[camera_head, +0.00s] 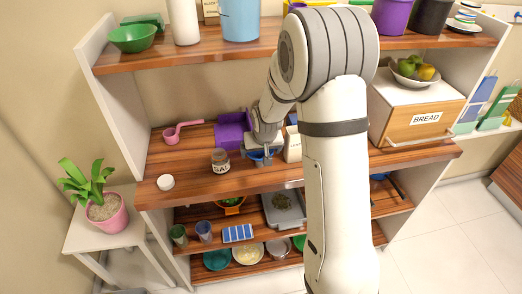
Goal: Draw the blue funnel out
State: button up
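A small blue object (259,156), which looks like the blue funnel, is on the middle shelf, just under my gripper (263,148). Only its blue rim and side show; the rest is hidden by my gripper. My gripper reaches down in front of the back wall and overlaps the blue object in the picture. The fingertips are too small and covered to tell whether they are open or shut on it. A purple bin (231,133) stands directly to the left, close to my gripper.
A labelled jar (220,161) stands in front of the bin. A pink ladle (173,135) and a white lid (165,182) lie to the left. A pale carton (293,146) is close on the right, then the bread box (418,112). The upper shelf (185,55) overhangs.

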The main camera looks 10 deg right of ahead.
jog(key=shift+c, duration=0.8)
jog(key=o, duration=0.3)
jog(key=c, duration=0.5)
jog(key=shift+d+r, duration=0.1)
jog(key=shift+r, duration=0.05)
jog(key=shift+r+p, duration=0.6)
jog(key=shift+r, duration=0.8)
jog(key=shift+r, duration=0.1)
jog(key=shift+r, duration=0.4)
